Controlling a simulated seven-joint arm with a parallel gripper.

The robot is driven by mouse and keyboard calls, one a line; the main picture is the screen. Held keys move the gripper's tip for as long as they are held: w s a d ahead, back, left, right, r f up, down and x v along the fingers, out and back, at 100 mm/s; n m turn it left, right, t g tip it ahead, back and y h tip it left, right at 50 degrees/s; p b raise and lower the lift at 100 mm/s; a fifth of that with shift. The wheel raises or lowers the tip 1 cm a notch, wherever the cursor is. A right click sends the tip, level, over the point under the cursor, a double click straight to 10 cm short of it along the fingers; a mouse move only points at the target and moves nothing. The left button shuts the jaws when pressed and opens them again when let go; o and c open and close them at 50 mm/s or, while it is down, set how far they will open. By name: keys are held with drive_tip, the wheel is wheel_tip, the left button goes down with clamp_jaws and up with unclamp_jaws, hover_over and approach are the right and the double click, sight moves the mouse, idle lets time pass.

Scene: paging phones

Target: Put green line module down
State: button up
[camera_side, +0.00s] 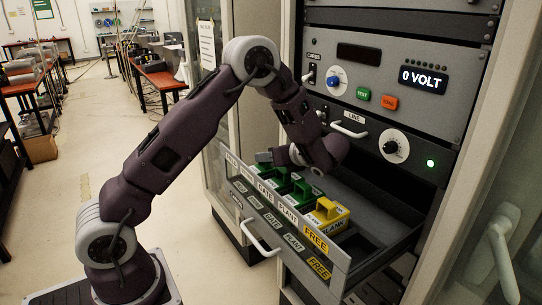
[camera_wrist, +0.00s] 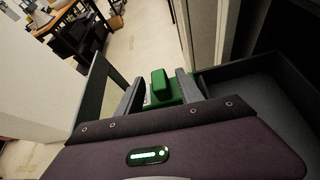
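A green module (camera_wrist: 161,84) with a raised handle shows in the wrist view at the left end of the drawer. My gripper (camera_side: 268,158) is low over that end in the side view. In the wrist view its two fingers stand either side of the green handle, with a visible gap on each side, so it is open. In the side view green modules (camera_side: 303,194) sit in the open drawer (camera_side: 372,240). The module at my gripper is partly hidden there by the fingers, and I cannot read its label.
A yellow module (camera_side: 327,212) sits further right in the drawer, near the FREE label. The drawer's right and back part is empty. The rack face (camera_side: 385,75) rises behind it, with knobs, buttons and a "0 VOLT" display. A drawer handle (camera_side: 262,238) sticks out in front.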

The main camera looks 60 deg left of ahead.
drive_tip(key=shift+r, duration=0.1)
drive_tip(key=v, duration=1.2)
drive_tip(key=w+r+m+t+h, duration=0.2)
drive_tip(key=w+r+m+t, duration=0.5)
drive_tip(key=r, duration=0.1)
drive_tip(key=d+r+m+t+h, duration=0.9)
drive_tip(key=r+m, duration=0.4)
drive_tip(key=m, duration=0.4)
drive_tip(key=s+d+f+m+g+h, duration=0.2)
drive_tip(key=s+d+m, duration=0.2)
drive_tip(key=s+m, duration=0.55)
drive_tip(key=s+d+f+m+g+h, duration=0.2)
drive_tip(key=s+d+m+g, duration=0.15)
drive_tip(key=s+m, duration=0.55)
drive_tip(key=s+a+f+m+g+y, duration=0.1)
drive_tip(key=s+a+f+m+g, duration=0.1)
drive_tip(key=s+f+m, duration=0.3)
drive_tip(key=s+a+f+m+g+y, duration=0.1)
drive_tip(key=s+a+f+m+g, duration=0.1)
drive_tip(key=s+f+m, duration=0.4)
drive_tip(key=s+a, duration=0.1)
drive_tip(key=s, duration=0.3)
drive_tip(key=shift+s+a+f, duration=0.2)
drive_tip(key=shift+s+f, duration=0.15)
drive_tip(key=shift+s, duration=0.05)
